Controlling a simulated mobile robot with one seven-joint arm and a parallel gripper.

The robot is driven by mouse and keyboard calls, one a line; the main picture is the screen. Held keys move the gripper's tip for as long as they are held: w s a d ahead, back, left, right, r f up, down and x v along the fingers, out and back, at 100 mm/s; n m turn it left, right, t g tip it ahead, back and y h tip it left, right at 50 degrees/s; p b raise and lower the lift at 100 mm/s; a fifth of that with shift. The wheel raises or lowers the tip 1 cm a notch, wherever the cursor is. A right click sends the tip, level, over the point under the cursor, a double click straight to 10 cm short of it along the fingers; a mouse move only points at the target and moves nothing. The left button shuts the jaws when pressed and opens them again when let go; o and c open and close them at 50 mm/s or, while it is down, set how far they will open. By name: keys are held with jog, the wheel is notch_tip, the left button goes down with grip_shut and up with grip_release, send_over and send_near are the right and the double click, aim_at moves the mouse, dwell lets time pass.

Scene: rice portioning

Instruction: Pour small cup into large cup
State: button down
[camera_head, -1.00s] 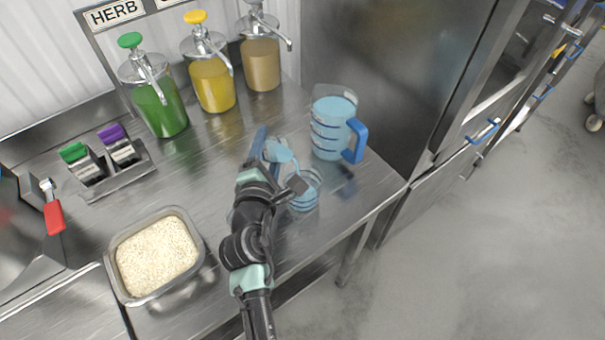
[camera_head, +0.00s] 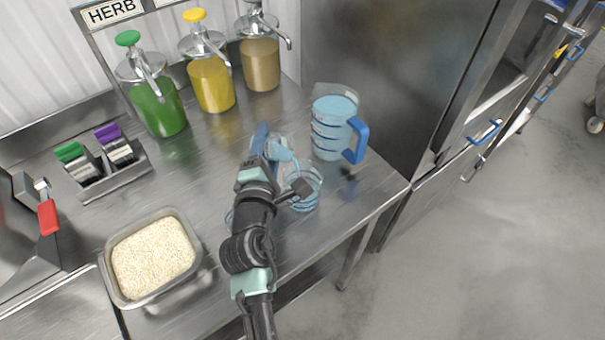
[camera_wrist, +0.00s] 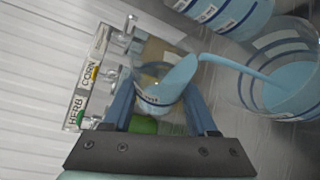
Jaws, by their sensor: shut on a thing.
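My gripper (camera_wrist: 160,100) is shut on the small clear cup (camera_wrist: 152,108), its blue fingers on either side of it. The small cup is tipped over, and a stream of blue liquid (camera_wrist: 228,64) runs from it into the large clear cup with blue bands (camera_wrist: 275,42). Blue liquid lies in the large cup. In the head view, my gripper (camera_head: 268,160) is above the counter, just left of the large cup (camera_head: 308,203), which stands upright and is partly hidden by my wrist. The small cup (camera_head: 279,147) is partly hidden there too.
A big measuring jug (camera_head: 330,130) of blue liquid with a blue handle stands just behind the large cup. Green, yellow and tan pump dispensers (camera_head: 212,85) line the back. A metal tub of rice (camera_head: 200,262) sits front left. The counter edge is close on the right.

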jog(key=shift+s+d+r+m+t+b, duration=0.3)
jog(key=shift+d+r+m+b, duration=0.2)
jog(key=shift+d+m, duration=0.25)
dwell(0.8)
jog(key=shift+s+f+m+t+b, duration=0.1)
jog(key=shift+f+m+t+b, duration=0.55)
jog(key=shift+b, duration=1.05)
jog(key=shift+r+m+g, duration=0.25)
jog(key=shift+m, duration=0.05)
